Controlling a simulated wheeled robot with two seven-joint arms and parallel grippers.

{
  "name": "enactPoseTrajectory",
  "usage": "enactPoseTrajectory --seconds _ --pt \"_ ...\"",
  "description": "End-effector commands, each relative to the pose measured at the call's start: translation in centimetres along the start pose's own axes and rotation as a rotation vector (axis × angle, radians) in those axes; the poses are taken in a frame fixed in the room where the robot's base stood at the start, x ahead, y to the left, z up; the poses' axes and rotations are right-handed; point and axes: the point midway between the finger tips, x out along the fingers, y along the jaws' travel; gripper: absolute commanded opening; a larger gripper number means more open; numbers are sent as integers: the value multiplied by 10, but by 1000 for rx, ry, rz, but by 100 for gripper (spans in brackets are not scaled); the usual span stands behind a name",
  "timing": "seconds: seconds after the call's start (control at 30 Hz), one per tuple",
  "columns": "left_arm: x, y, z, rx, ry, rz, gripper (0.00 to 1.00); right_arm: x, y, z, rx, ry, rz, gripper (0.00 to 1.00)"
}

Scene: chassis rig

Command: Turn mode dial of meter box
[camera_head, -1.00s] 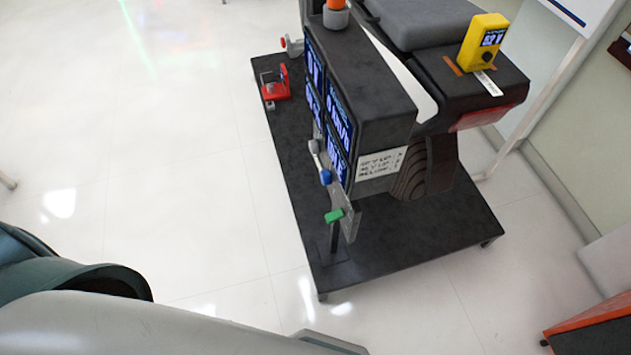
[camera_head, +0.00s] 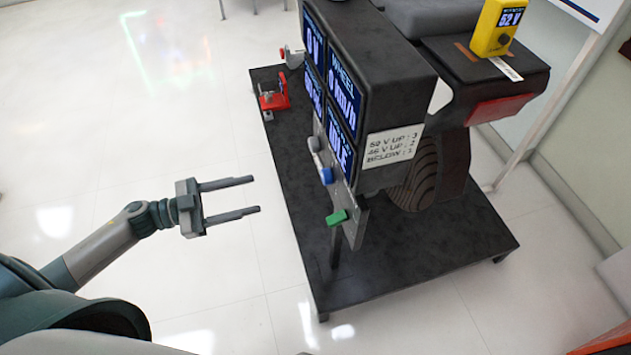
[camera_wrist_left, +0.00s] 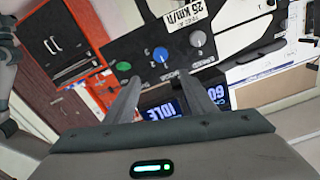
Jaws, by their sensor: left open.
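The black meter box (camera_head: 385,90) stands on a dark platform and carries lit blue screens; one reads IDLE (camera_head: 340,150). A panel below the screens has a grey knob (camera_head: 315,144), a blue knob (camera_head: 327,176) and a green lever-like piece (camera_head: 337,217). In the left wrist view the blue knob (camera_wrist_left: 161,54) bears a light mark and sits between the green piece (camera_wrist_left: 123,66) and the grey knob (camera_wrist_left: 197,38). I cannot tell which is the mode dial. My left gripper (camera_head: 254,195) is open, empty and apart from the panel, to its left. My right gripper is out of view.
A yellow meter (camera_head: 494,28) reading 52 V, with a dark knob, stands on the far part of the rig. A white label (camera_head: 394,147) lists voltage limits with numbers. A red clamp (camera_head: 273,97) sits on the platform (camera_head: 405,255). The floor left of the platform is clear.

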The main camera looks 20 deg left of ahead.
Motion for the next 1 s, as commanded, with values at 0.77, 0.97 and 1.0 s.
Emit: enactPoseTrajectory --seconds 0.77,0.97,1.0 --pt "44 -2 -2 -1 2 -6 50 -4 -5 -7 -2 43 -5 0" --pt "80 -2 -2 -1 2 -6 50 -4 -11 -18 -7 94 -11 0" --pt "87 -3 -2 1 2 -6 50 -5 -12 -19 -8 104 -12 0"
